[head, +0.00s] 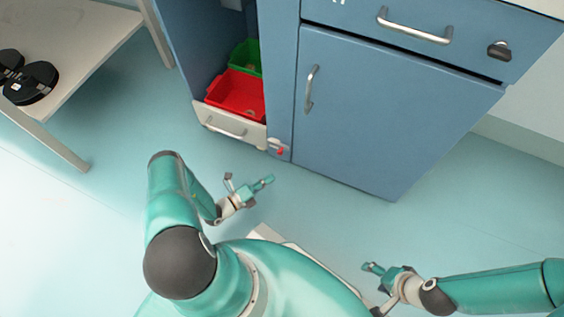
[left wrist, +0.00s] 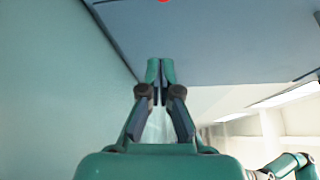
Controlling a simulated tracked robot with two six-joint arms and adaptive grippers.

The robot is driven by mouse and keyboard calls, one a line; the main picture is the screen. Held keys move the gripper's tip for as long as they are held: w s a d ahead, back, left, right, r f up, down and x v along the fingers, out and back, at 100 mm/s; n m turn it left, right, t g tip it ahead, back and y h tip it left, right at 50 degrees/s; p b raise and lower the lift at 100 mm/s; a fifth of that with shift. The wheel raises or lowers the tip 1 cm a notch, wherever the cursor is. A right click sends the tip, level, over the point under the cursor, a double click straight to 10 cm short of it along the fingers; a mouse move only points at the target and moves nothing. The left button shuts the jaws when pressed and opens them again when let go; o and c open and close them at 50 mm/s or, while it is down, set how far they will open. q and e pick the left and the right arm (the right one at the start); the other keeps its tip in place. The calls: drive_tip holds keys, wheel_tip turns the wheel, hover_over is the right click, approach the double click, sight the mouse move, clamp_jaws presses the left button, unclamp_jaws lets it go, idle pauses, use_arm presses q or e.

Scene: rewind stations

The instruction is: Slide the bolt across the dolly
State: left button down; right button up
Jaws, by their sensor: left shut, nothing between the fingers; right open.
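The bolt (head: 279,149), a small grey fitting with a red part, sits low on the blue cabinet's front post in the head view. The dolly (head: 231,127), a low pale box front with a metal handle, stands in the open bay left of it. My left gripper (head: 266,182) is shut and empty, apart from the bolt and below it in the picture. In the left wrist view its fingertips (left wrist: 160,68) are together. A red spot at that view's top edge is cut off; I cannot tell what it is. My right gripper (head: 372,268) is open and empty at the lower right.
A red bin (head: 238,94) and a green bin (head: 246,57) sit in the bay behind the dolly's front. The blue cabinet (head: 375,110) has a shut door and drawer. A pale table (head: 92,45) with black round items stands at the left. The floor (head: 110,185) between is clear.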

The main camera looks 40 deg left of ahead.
use_arm(q)
drive_tip(key=shift+w, duration=0.15)
drive_tip(key=w+a+b, duration=0.1)
drive_tip(key=w+b, duration=0.2)
drive_tip(key=w, duration=0.6)
use_arm(e)
drive_tip(key=shift+f, duration=1.8)
use_arm(q)
drive_tip(key=shift+a, duration=0.15)
